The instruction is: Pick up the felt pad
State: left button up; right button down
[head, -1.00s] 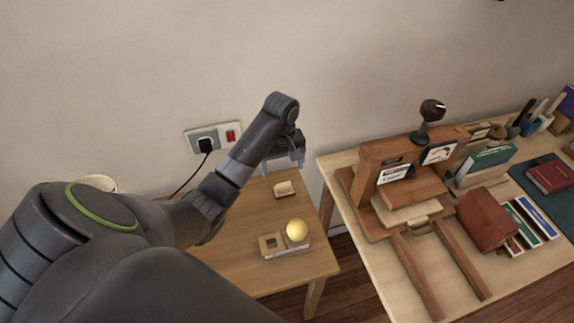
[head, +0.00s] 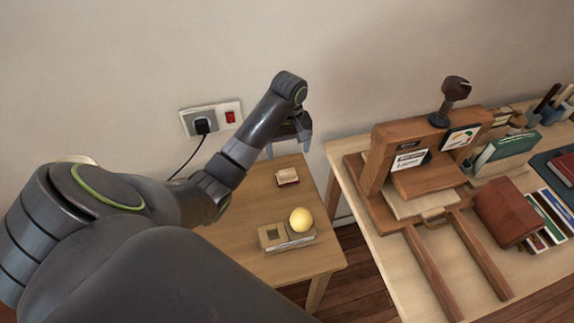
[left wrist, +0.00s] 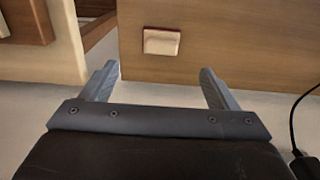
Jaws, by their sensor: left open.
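A small cream block with a reddish edge, which looks like the felt pad (head: 287,176), lies flat on the small wooden table (head: 240,205) near its back edge. It also shows in the left wrist view (left wrist: 161,41), beyond the fingertips and roughly centred between them. My left gripper (head: 288,152) is open and empty. In the head view its fingers hang just behind and above the pad, apart from it. My right gripper is in neither view.
A wooden tray with a yellow ball (head: 301,219) sits nearer on the small table. A wooden press (head: 415,180) and books stand on the larger table (head: 375,255) to the right. A wall socket with a black plug (head: 203,125) and cord is behind my arm.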

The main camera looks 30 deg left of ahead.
pick_arm(q)
jog(key=b, duration=0.5)
send_over(287, 171)
jog(key=f, duration=0.5)
jog(key=shift+d+f, duration=0.15)
jog(key=shift+d, duration=0.1)
jog(key=shift+f, duration=0.35)
jog(key=shift+a+f+b, duration=0.1)
jog(key=shift+f+b, duration=0.45)
jog(key=shift+b, duration=0.2)
jog(key=f, duration=0.3)
jog(key=shift+a+f+b, duration=0.2)
jog(key=shift+f+b, duration=0.1)
jog(key=shift+f, duration=0.1)
jog(key=c, duration=1.2)
jog(key=shift+o, duration=0.2)
jog(key=shift+r, duration=0.1)
